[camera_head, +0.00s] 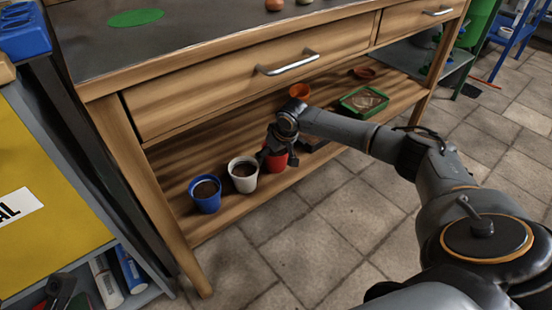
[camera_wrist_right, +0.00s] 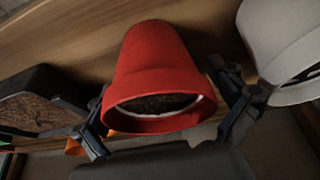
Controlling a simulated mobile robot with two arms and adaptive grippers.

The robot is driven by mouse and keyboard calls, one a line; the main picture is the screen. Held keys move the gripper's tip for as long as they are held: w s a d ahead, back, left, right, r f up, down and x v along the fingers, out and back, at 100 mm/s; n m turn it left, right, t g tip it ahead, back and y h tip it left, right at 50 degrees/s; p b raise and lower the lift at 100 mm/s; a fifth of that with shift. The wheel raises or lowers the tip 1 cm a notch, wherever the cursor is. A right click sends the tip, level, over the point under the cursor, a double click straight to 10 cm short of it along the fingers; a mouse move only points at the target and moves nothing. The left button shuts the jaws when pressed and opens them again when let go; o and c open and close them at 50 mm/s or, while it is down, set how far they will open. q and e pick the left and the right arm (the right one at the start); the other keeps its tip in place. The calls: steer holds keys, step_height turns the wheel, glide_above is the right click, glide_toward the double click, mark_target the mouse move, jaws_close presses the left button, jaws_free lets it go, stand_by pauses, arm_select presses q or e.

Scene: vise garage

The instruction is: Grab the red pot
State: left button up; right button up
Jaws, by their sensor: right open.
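The red pot (camera_head: 276,160) stands on the lower wooden shelf of the workbench, partly hidden by my right gripper (camera_head: 272,153) in the head view. In the right wrist view the red pot (camera_wrist_right: 160,75) fills the middle, with dark soil inside its rim. My right gripper (camera_wrist_right: 168,125) is open there, with one finger on each side of the pot. I cannot tell whether the fingers touch it. My left gripper is not in view.
A white pot (camera_head: 243,174) stands close to the red pot, and a blue pot (camera_head: 205,194) is left of it. A green tray (camera_head: 363,102) and an orange pot (camera_head: 299,91) are further along the shelf (camera_head: 228,216). The drawer front (camera_head: 230,88) overhangs the shelf.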

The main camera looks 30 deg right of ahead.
steer(key=c, duration=1.3)
steer(key=shift+r, duration=0.15)
